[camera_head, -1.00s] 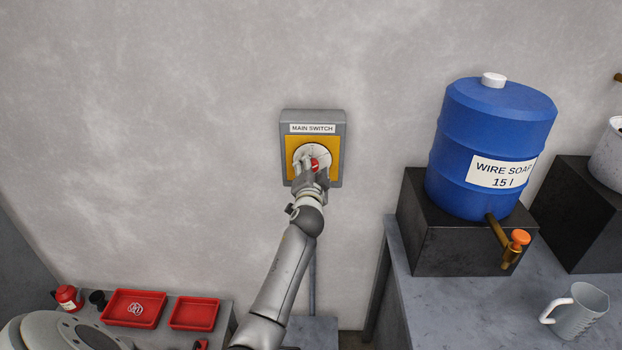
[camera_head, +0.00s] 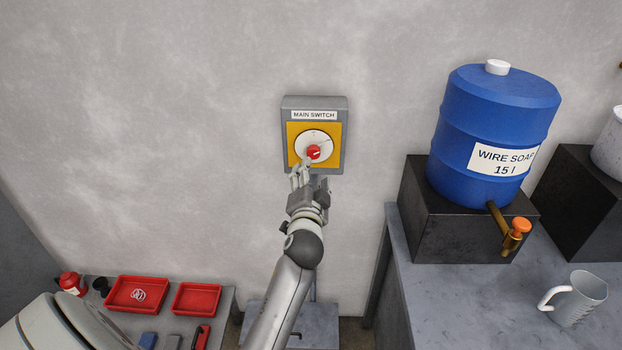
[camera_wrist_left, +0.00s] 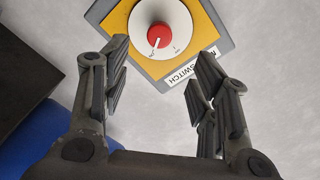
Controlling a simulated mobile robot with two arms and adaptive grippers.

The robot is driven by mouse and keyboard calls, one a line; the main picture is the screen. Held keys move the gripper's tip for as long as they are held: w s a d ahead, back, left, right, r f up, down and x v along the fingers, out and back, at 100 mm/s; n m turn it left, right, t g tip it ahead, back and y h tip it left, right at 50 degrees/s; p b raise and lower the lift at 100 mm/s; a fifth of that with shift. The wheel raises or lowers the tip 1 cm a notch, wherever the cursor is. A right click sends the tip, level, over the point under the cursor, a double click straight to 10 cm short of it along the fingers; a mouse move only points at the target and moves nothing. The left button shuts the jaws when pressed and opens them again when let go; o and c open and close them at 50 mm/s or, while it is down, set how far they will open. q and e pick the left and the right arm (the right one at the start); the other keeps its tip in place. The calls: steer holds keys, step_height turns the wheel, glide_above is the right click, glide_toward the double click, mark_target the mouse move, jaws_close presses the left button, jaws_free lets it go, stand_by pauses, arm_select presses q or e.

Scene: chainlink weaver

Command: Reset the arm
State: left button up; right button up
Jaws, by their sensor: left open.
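My left gripper (camera_head: 302,180) is open and empty, just below and in front of the main switch box (camera_head: 333,165). In the left wrist view its two fingers (camera_wrist_left: 155,80) stand wide apart with a gap to the switch. The switch has a yellow plate, a white dial and a red knob (camera_head: 314,152). The red knob also shows in the left wrist view (camera_wrist_left: 158,36), beyond the fingertips and not touched. My right gripper is not in view.
A blue soap drum (camera_head: 492,135) with an orange-handled tap (camera_head: 517,232) stands on a black block on the right table, beside a grey jug (camera_head: 578,300). Red trays (camera_head: 137,293) lie on a low table at the left. The wall around the switch is bare.

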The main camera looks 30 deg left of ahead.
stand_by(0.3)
arm_select(q)
steer(key=d+f+m+g+h+b, duration=0.1)
steer(key=d+f+h, duration=0.15)
steer(key=f, duration=0.75)
steer(key=d+f+g+h+b, duration=0.1)
steer(key=d+f, duration=0.2)
steer(key=f, duration=0.7)
steer(key=s+d+f+g+h, duration=0.1)
steer(key=s+d+f, duration=0.1)
steer(key=s+f, duration=0.35)
steer(key=s+d+f+g+h+b, duration=0.1)
steer(key=s+d+f+g, duration=0.1)
steer(key=f, duration=0.7)
steer(key=s+d+f+g+h, duration=0.1)
steer(key=s+d+f+h, duration=0.15)
steer(key=f, duration=0.55)
steer(key=s+f+n+g+b, duration=0.1)
steer(key=s+f+g, duration=0.1)
steer(key=s+f, duration=0.6)
steer(key=s+d+f+n+g+b, duration=0.1)
steer(key=s+f+g, duration=0.2)
steer(key=s+f, duration=0.5)
steer(key=s+f+g, duration=0.3)
steer(key=s+f, duration=0.5)
steer(key=s, duration=1.7)
steer(key=shift+s+d+f+n+h+b, duration=0.35)
steer(key=shift+f+n+h+b, duration=0.05)
